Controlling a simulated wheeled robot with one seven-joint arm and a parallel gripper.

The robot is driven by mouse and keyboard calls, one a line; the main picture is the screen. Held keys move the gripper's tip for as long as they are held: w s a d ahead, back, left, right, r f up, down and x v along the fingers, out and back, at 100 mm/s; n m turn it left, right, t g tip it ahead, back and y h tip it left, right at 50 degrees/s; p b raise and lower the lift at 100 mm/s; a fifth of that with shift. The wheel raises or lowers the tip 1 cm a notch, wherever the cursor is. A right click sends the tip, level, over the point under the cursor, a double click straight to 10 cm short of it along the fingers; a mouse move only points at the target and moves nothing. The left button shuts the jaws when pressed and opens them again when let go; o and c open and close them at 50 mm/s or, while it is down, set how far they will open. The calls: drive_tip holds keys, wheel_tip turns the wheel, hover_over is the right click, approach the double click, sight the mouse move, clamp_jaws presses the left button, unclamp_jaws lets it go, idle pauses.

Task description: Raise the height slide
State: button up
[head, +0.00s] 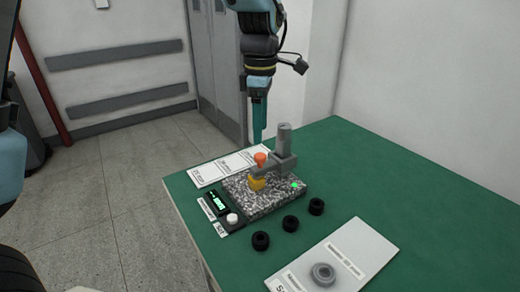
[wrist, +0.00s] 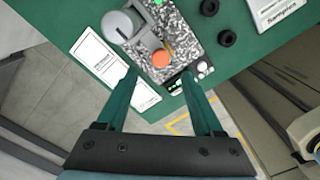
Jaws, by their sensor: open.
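The height gauge stands on a speckled granite base (head: 280,203) on the green table. A grey column (head: 284,138) rises from the base and carries a grey slide arm (head: 283,167) low down. An orange knob (head: 260,158) sits on the arm's outer end, and a yellow piece (head: 257,184) is under it. In the wrist view the orange knob (wrist: 161,58) lies ahead between the fingers, with the column (wrist: 117,24) to its upper left. My gripper (head: 258,139) points down above the knob, open and apart from it; its spread fingers also show in the wrist view (wrist: 160,76).
A small display (head: 217,203) and a white button (head: 232,218) are at the base's left front. Several black rings, including one (head: 290,223), lie in front. A white samples sheet (head: 345,257) holds a grey ring. A paper card (head: 230,166) lies behind.

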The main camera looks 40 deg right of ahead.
sight(260, 156)
wheel_tip(260, 156, down, 7)
drive_tip(key=shift+p, duration=0.45)
drive_tip(key=shift+c, duration=0.4)
clamp_jaws()
idle(0.8)
